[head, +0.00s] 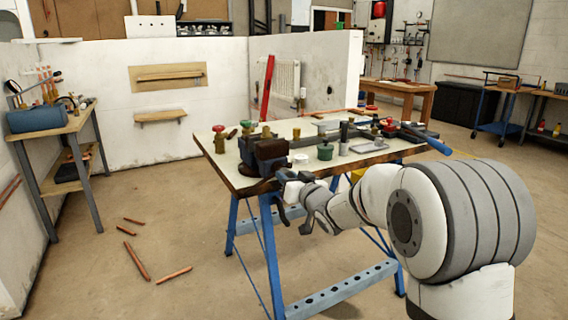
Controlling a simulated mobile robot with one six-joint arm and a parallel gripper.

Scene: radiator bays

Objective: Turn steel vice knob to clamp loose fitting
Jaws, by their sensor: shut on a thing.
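The vice (266,153), dark brown and grey, stands at the front left corner of the workbench. My gripper (279,176) is at the vice's front, low by the bench edge, and is shut on the vice knob. The knob is mostly hidden by the gripper and too small to make out. Whether a loose fitting sits between the vice jaws cannot be told at this size. My arm reaches in from the right, in front of the bench.
Copper pipes (138,262) lie on the floor at left. A side table (60,128) stands by the left wall. Floor between is clear.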

